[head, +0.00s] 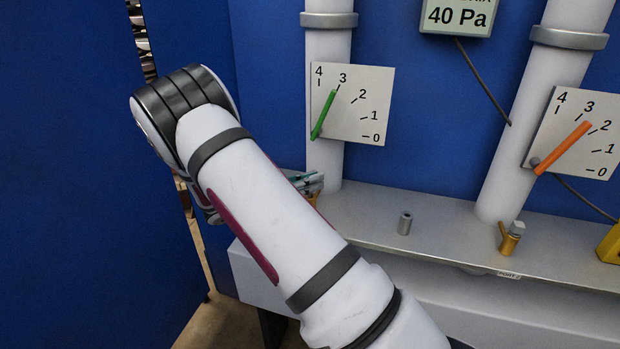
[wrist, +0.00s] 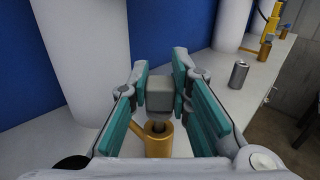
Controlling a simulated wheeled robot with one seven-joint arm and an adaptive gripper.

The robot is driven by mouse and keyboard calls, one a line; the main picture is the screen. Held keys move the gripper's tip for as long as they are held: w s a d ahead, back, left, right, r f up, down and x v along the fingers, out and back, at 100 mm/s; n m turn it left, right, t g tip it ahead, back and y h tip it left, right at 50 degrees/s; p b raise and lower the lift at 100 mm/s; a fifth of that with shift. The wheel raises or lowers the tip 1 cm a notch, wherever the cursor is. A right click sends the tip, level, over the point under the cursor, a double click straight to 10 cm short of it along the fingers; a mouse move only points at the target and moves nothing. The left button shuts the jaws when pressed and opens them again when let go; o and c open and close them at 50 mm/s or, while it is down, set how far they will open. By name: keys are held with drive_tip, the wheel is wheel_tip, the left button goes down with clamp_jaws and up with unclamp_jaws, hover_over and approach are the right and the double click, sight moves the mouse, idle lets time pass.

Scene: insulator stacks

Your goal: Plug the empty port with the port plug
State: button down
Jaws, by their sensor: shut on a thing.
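My gripper (wrist: 161,88) has teal finger pads and is shut on a grey, block-like port plug (wrist: 160,98). A brass port (wrist: 158,141) stands just below the plug in the wrist view, with its dark round opening facing up. The plug is roughly in line with this opening. I cannot tell whether its lower end is inside. In the head view my arm hides most of the gripper (head: 309,183), and only a bit of brass shows beside it. Another brass port (head: 509,240) on the right has a grey plug (head: 517,228) in its top.
A small grey cylinder (head: 404,223) stands on the metal shelf (head: 450,233) between the two ports. White columns (head: 326,100) with dial plates rise behind. A yellow part (head: 609,246) sits at the right edge. A blue wall (head: 80,180) is on the left.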

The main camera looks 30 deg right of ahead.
drive_tip(key=shift+f, duration=1)
drive_tip(key=c, duration=1.4)
unclamp_jaws()
drive_tip(key=shift+a, duration=0.15)
drive_tip(key=w+a, duration=0.1)
drive_tip(key=a, duration=1)
drive_tip(key=shift+w+a, duration=0.25)
drive_tip(key=shift+a, duration=0.1)
